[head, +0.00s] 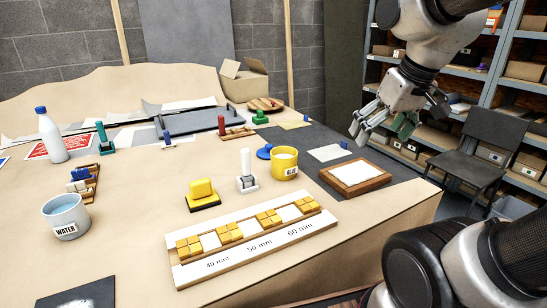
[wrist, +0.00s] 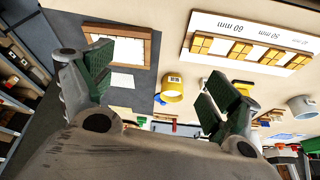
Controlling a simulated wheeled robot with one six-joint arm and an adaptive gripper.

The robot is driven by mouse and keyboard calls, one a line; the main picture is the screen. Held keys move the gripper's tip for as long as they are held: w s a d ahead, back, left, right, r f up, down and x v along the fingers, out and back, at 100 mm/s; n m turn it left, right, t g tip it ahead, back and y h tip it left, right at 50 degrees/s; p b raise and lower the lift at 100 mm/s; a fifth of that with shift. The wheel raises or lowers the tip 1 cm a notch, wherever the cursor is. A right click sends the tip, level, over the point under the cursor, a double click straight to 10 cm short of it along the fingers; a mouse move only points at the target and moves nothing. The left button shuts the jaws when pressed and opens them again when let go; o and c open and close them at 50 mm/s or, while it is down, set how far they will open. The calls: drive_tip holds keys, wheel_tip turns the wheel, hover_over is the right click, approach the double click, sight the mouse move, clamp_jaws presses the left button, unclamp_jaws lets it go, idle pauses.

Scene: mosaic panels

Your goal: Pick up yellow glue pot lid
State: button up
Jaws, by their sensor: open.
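The yellow glue pot (head: 291,170), labelled GLUE, stands on the table left of the framed white panel. Its top is open and shows white inside. A small blue disc with a raised knob (head: 264,152), which looks like a lid, lies on the table just left of and behind the pot. In the wrist view the pot (wrist: 172,92) shows between the fingers, with a bit of blue (wrist: 159,99) beside it. No yellow lid is clearly visible. My gripper (head: 380,126) is open and empty, above and right of the pot; its fingers (wrist: 155,82) spread wide in the wrist view.
A white-handled tool (head: 246,172) stands left of the pot. A mosaic strip board (head: 250,241) lies in front, a wood-framed panel (head: 355,175) to the right. A chair (head: 485,150) and shelves stand off the table's right.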

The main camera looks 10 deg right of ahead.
drive_tip(key=w+a+n+y, duration=0.15)
drive_tip(key=w+a, duration=0.25)
drive_tip(key=w, duration=1.2)
drive_tip(key=n, duration=0.3)
approach(269, 145)
drive_tip(key=f, duration=0.1)
drive_tip(key=shift+t+y, duration=0.25)
drive_tip(key=shift+t, duration=0.15)
drive_tip(key=x, duration=0.9)
drive_tip(key=shift+w+f, duration=0.1)
drive_tip(key=shift+f, duration=0.3)
drive_tip(key=shift+c, duration=0.2)
drive_tip(key=c, duration=0.6)
